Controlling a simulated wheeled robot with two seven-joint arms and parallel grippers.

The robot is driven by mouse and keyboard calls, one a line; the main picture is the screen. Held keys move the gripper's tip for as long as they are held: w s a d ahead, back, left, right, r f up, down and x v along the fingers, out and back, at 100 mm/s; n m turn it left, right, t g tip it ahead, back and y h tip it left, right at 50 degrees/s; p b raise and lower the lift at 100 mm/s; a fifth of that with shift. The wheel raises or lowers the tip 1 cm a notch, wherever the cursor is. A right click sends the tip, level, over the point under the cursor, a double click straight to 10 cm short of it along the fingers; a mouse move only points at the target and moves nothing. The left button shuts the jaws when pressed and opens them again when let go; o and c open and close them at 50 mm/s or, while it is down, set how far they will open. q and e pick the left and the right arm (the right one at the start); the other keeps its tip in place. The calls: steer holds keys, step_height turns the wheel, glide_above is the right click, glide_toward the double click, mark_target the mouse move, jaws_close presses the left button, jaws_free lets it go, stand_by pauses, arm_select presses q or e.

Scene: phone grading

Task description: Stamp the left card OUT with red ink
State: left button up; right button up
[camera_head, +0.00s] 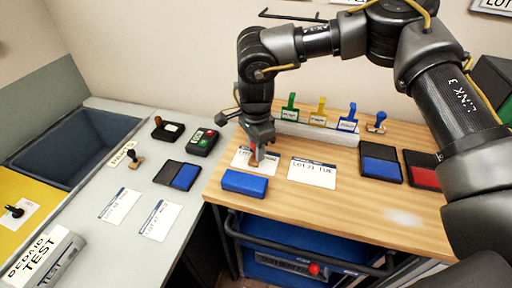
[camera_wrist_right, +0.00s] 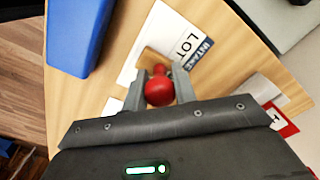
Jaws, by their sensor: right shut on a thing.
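My right gripper (camera_head: 260,156) is shut on a stamp with a round red knob (camera_wrist_right: 159,91) and a wooden base (camera_wrist_right: 150,60). The stamp is over the left card (camera_head: 240,158) on the wooden table, and I cannot tell whether its base touches the card. The gripper and stamp hide part of this white card, which shows "LOT" in the wrist view (camera_wrist_right: 172,32). The right card (camera_head: 312,173), reading "LOT 21 TUE", lies to its right. The red ink pad (camera_head: 424,178) lies open farther right, partly behind my arm. My left gripper is not in view.
A blue block (camera_head: 244,184) lies close in front of the left card. A blue ink pad (camera_head: 380,166) is beside the red one. A grey counter (camera_head: 150,240) with more cards and stamps is at left.

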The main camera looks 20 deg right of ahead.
steer(key=shift+r+p, duration=2.85)
steer(key=shift+r, duration=0.6)
